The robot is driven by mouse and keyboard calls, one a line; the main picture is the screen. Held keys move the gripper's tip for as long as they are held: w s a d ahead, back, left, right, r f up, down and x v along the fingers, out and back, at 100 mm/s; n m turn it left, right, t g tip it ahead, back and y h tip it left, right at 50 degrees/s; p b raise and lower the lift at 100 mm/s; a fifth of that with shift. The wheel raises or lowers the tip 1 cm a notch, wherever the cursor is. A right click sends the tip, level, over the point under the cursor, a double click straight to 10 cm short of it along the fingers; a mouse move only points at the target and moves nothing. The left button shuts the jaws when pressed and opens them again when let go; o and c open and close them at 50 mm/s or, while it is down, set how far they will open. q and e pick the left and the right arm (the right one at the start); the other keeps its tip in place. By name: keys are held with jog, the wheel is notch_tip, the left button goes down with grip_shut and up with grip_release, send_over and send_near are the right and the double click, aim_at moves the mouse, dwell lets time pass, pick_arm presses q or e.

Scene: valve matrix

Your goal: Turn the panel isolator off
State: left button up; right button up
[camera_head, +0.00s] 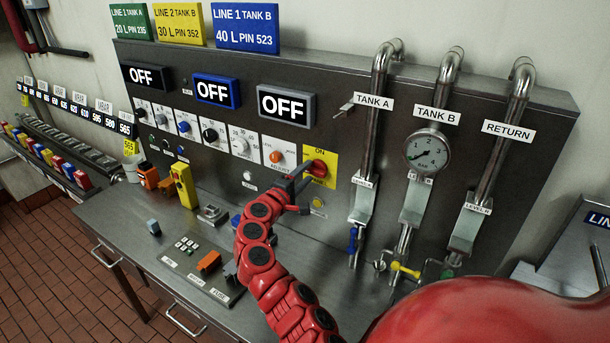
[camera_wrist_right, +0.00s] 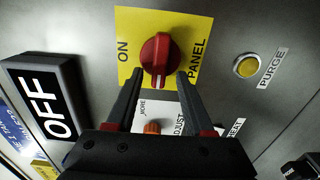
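The panel isolator is a red rotary knob (camera_head: 318,166) on a yellow plate (camera_head: 327,154) marked ON above and PANEL below. In the right wrist view the red knob (camera_wrist_right: 157,54) shows its grip bar lying crosswise to the line from ON to PANEL. My right gripper (camera_head: 306,178) is at the knob, reaching in from below. In the right wrist view its two fingers (camera_wrist_right: 157,78) are apart, with the lower part of the knob between their tips. I cannot tell whether they touch it. My left gripper is not in view.
Three OFF displays (camera_head: 286,105) sit left of the plate. An orange knob (camera_head: 276,157) is close by on its left, and a yellow PURGE button (camera_wrist_right: 246,66) is near. Metal pipes with a gauge (camera_head: 428,151) stand to the right. Small parts lie on the bench below.

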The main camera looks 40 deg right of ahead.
jog(key=b+v, duration=0.5)
jog(key=v, duration=1.2)
jog(key=shift+a+b, duration=0.2)
jog(key=shift+b, duration=0.1)
jog(key=shift+a, duration=0.1)
